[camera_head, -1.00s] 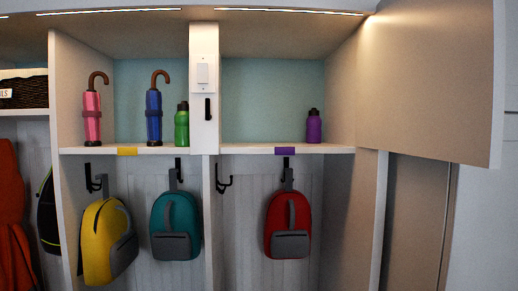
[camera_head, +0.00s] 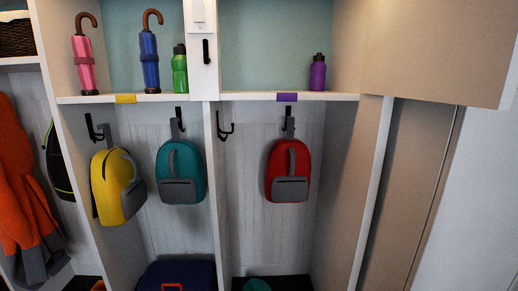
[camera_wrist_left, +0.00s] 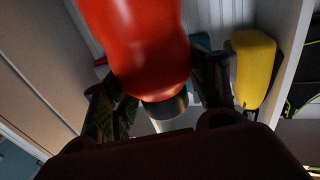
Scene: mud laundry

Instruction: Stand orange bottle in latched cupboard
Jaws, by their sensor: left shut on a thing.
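My left gripper (camera_wrist_left: 156,88) is shut on an orange-red bottle (camera_wrist_left: 135,40) in the left wrist view, with one finger on each side of it. A dark collar or cap (camera_wrist_left: 165,110) shows at the bottle's end towards the palm. Neither the bottle nor my left gripper shows in the head view. The upper right cupboard compartment (camera_head: 265,45) has a beige door (camera_head: 435,50) swung open to the right. A purple bottle (camera_head: 318,73) stands upright inside at the right, and the rest of its shelf (camera_head: 250,96) is bare. My right gripper is in neither view.
The left compartment holds a pink umbrella (camera_head: 84,60), a blue umbrella (camera_head: 149,60) and a green bottle (camera_head: 180,72). Below hang yellow (camera_head: 117,190), teal (camera_head: 180,175) and red (camera_head: 289,172) backpacks. The open door juts out at the right.

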